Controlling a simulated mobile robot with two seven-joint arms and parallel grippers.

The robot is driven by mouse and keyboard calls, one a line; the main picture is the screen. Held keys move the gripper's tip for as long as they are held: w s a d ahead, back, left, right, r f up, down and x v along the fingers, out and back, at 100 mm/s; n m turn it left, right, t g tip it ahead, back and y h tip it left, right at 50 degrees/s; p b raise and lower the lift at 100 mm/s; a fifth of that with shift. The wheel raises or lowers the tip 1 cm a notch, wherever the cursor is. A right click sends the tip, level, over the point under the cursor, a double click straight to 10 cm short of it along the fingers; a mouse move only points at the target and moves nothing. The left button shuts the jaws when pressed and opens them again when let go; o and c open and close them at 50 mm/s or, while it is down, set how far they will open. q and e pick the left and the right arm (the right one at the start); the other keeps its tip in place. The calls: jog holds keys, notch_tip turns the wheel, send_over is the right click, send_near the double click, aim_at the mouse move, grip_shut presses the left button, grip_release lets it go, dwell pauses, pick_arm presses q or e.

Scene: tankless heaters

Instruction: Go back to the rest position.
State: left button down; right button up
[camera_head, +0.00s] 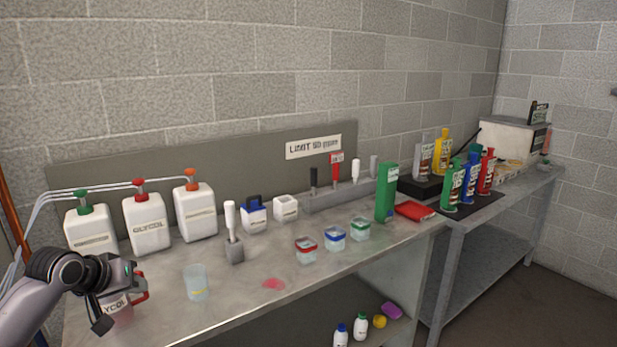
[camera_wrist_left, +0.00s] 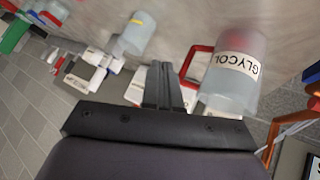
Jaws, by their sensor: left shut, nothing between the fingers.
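My left arm comes in from the left in the head view. Its gripper (camera_head: 126,276) is above the left front of the metal workbench (camera_head: 215,322). In the left wrist view its fingers (camera_wrist_left: 164,88) are together with nothing between them. A translucent cup labelled GLYCOL (camera_wrist_left: 232,78), with a red handle (camera_wrist_left: 194,58), stands beside the fingers; I see no grip on it. In the head view the gripper partly hides this cup (camera_head: 120,316). My right gripper is not in view.
White jugs (camera_head: 148,224) with tubes stand behind the gripper. A clear beaker (camera_head: 196,284) and a grey block holding a white-handled tool (camera_head: 235,250) stand to the right. Small lidded tubs (camera_head: 335,240) and bottles (camera_head: 470,180) are farther right. A pink spill (camera_head: 273,284) lies near the front.

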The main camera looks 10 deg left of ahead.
pick_arm(q)
jog(key=s+d+f+m, duration=0.2)
jog(key=s+d+f, duration=0.3)
jog(key=f, duration=0.4)
jog(key=s+d+f+m, duration=0.1)
jog(key=s+d+f, duration=0.45)
jog(key=f, duration=0.25)
jog(key=s+d+f+m, duration=0.1)
jog(key=s+d+f, duration=0.1)
jog(key=s, duration=0.4)
jog(key=s+d+f+m+t, duration=0.1)
jog(key=s+d+f, duration=0.1)
jog(key=s+d, duration=0.2)
jog(key=s+d+f+m+h, duration=0.1)
jog(key=s+d, duration=0.3)
jog(key=s, duration=0.4)
jog(key=shift+f+t, duration=0.4)
jog(key=shift+f, duration=0.15)
jog(key=shift+w+d, duration=0.1)
